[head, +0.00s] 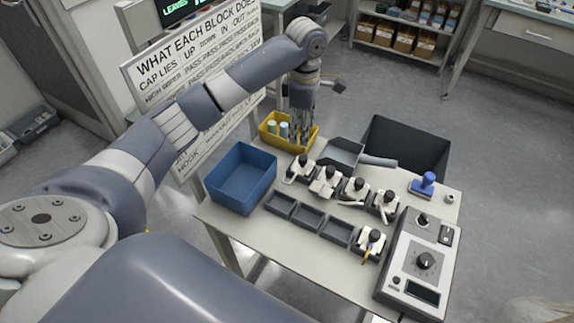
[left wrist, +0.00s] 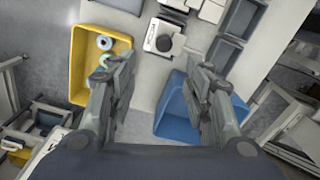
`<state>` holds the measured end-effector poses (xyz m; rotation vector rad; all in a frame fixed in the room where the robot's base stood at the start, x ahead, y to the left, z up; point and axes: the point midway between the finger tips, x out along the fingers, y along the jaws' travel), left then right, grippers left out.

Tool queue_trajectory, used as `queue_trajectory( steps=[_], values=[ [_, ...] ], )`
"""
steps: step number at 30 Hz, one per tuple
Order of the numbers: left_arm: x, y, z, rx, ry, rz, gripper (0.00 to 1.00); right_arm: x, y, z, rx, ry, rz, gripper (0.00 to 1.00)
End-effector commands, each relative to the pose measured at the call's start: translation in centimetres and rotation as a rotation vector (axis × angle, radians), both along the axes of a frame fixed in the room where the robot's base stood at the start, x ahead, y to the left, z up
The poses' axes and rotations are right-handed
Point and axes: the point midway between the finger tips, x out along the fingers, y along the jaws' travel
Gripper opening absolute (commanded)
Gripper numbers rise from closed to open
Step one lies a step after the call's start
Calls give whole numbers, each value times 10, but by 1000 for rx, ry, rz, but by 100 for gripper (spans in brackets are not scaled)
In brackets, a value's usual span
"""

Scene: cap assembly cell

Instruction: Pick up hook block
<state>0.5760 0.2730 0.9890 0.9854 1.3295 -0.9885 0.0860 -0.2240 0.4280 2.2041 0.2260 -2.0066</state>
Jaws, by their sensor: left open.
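Several white blocks with black knobs stand on the table, four of them in a row: the first block (head: 299,172), the second block (head: 325,181), the third block (head: 354,193) and the fourth block (head: 385,204). Another block (head: 368,246) with a yellow and blue piece stands nearer the control box. I cannot tell which is the hook block. My left gripper (head: 301,122) hangs above the yellow bin's right end, pointing down, apart from the blocks. In the left wrist view my left gripper (left wrist: 160,88) is open and empty, with one block (left wrist: 164,38) beyond its fingertips. My right gripper is out of view.
The yellow bin (head: 268,140) holds light blue cylinders. A blue bin (head: 240,188) stands at the table's left, beside empty grey trays (head: 308,217).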

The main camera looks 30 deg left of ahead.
Motion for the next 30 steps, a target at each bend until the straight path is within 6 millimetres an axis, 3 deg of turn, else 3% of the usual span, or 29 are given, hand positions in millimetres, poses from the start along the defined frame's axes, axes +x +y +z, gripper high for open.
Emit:
queue_trajectory(
  steps=[6,12,22,30],
  values=[
    [-2,-1,-35,0,7,2,46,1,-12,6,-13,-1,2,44],
    [-1,-1,-52,0,3,1,46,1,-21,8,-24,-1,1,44],
    [-6,-3,-95,0,3,0,46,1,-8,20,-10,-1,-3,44],
    [-6,-3,-104,0,1,-1,46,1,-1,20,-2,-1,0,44]
  ],
)
